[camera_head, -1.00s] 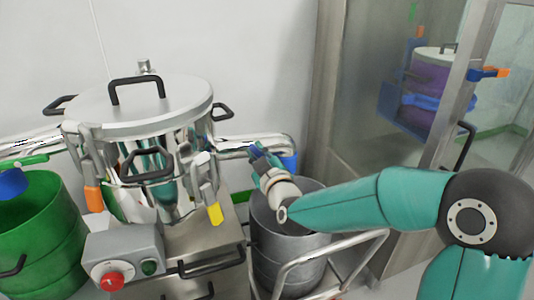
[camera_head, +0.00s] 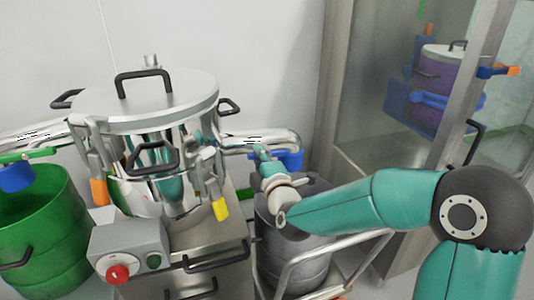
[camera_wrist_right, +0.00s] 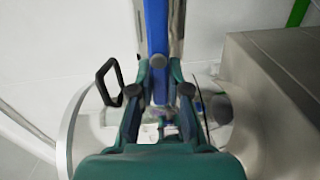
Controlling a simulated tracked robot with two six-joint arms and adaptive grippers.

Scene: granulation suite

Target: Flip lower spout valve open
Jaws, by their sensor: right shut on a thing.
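A polished spout pipe (camera_head: 248,142) leaves the right side of the steel vessel (camera_head: 150,100) and ends in a blue collar (camera_head: 291,158) above a grey drum (camera_head: 290,252). My right gripper (camera_head: 260,151) is at this spout, just left of the collar. In the right wrist view my right gripper (camera_wrist_right: 172,90) is shut on a long blue valve handle (camera_wrist_right: 157,35), which lies along the silver pipe between its fingers. The handle's far end is out of that view. The wrist hides part of the drum mouth in the head view. My left gripper is not in view.
A second spout with a green handle (camera_head: 28,156) and blue end (camera_head: 15,178) hangs over a green drum (camera_head: 45,225) at left. A control box with red button (camera_head: 118,274) stands in front. A cart rail (camera_head: 330,262) and a glazed cabinet (camera_head: 375,90) are at right.

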